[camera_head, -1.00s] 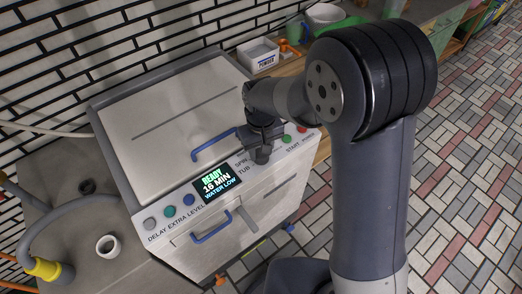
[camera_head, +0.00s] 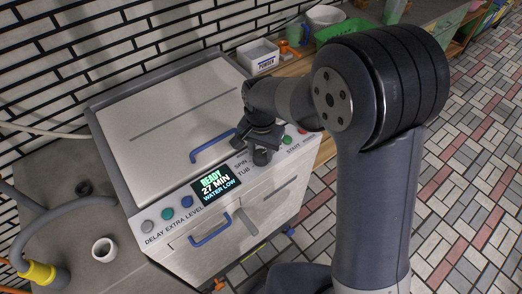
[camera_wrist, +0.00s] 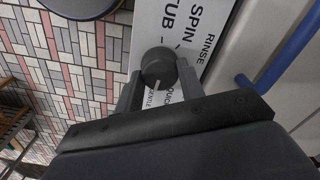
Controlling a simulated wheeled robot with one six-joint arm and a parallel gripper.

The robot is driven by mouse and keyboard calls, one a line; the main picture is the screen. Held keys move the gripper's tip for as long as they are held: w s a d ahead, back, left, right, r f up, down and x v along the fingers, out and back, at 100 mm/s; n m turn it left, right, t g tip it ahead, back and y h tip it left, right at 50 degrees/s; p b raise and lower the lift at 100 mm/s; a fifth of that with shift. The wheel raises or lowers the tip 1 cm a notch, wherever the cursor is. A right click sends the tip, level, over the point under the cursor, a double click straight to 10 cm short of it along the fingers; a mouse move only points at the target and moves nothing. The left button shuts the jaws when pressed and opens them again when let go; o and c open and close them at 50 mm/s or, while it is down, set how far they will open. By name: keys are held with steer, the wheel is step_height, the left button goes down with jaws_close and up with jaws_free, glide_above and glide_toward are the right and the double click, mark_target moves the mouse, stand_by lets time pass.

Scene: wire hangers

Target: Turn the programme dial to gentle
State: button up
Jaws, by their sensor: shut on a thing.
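The programme dial (camera_wrist: 158,66) is a dark round knob on the white panel of the machine. In the wrist view its white mark points down the picture, towards the GENTLE (camera_wrist: 149,98) and QUICK (camera_wrist: 169,97) labels; my gripper partly covers these, and I cannot tell exactly which label it meets. SPIN, TUB and RINSE labels lie above the dial. My gripper (camera_wrist: 159,76) is shut on the dial, one finger at each side. In the head view my gripper (camera_head: 262,148) is at the right part of the panel. The display (camera_head: 215,184) reads READY, 27 MIN, WATER LOW.
Grey, teal and blue buttons (camera_head: 167,213) lie left of the display; green and red buttons (camera_head: 288,139) lie right of my gripper. A blue lid handle (camera_head: 212,147) is close behind the panel, and a blue drawer handle (camera_head: 210,230) is below it. A powder box (camera_head: 259,57) stands behind.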

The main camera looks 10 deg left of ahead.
mark_target(261, 153)
steer(key=shift+m, duration=0.6)
steer(key=o, duration=1)
step_height(261, 153, up, 11)
steer(key=shift+f, duration=0.15)
step_height(261, 153, down, 11)
steer(key=shift+r, duration=0.15)
stand_by(0.5)
steer(key=shift+r, duration=0.1)
